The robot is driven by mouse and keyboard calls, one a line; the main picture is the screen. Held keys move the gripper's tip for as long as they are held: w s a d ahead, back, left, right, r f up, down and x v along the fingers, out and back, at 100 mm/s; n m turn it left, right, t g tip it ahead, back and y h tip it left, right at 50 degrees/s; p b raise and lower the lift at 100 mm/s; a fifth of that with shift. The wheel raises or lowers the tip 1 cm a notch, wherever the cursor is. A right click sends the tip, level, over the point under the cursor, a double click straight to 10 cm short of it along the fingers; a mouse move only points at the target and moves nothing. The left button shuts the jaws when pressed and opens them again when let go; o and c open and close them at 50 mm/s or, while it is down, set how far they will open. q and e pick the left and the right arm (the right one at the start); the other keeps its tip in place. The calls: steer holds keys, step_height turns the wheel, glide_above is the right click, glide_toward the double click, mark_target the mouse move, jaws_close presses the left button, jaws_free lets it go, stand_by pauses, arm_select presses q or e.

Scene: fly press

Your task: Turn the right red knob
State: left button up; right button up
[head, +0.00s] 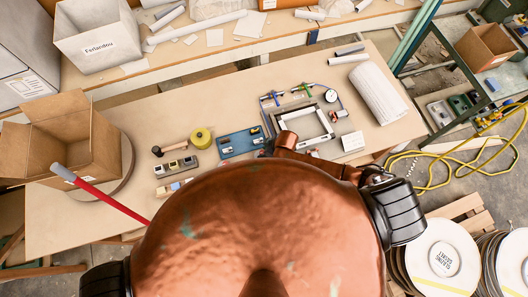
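I cannot clearly make out a red knob in the head view. A metal frame fixture (321,134) lies on the workbench (130,110), with a blue fitting (270,98), a green fitting (304,90) and a round gauge (330,96). A blue plate (238,143) with small metal parts lies left of it. My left gripper is not in view.
An open cardboard box (62,138) stands at left, with a red bar (105,197) nearby. A white roll (378,92) lies at right. A yellow hose (440,165) is on the floor.

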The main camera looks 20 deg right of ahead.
steer(key=shift+o, duration=0.8)
steer(key=shift+r, duration=0.15)
steer(key=v, duration=1.1)
steer(key=shift+r, duration=0.35)
steer(key=shift+s, duration=0.1)
